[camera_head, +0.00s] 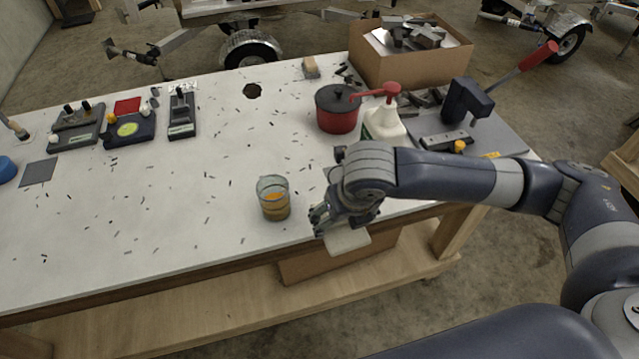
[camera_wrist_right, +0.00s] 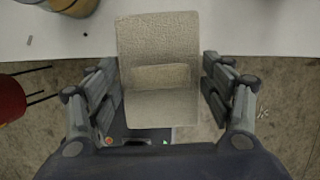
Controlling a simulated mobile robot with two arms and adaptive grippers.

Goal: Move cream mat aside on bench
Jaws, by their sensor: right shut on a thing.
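The cream mat (camera_head: 347,241) hangs from my right gripper (camera_head: 328,222) at the front edge of the bench (camera_head: 215,210). In the right wrist view the mat (camera_wrist_right: 158,38) is a textured cream piece, seemingly bent or folded, between the two fingers of my right gripper (camera_wrist_right: 162,85). The gripper is shut on it. The mat's far end overlaps the white bench top in that view, while its near part is over the floor. Part of the mat is hidden behind the fingers in the head view. My left gripper is not in view.
A glass of amber liquid (camera_head: 273,198) stands just left of my right gripper. Behind are a white pump bottle (camera_head: 384,127), a red pot (camera_head: 337,112) and a cardboard box (camera_head: 440,68). Small dark scraps litter the bench. Its left-middle front is otherwise clear.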

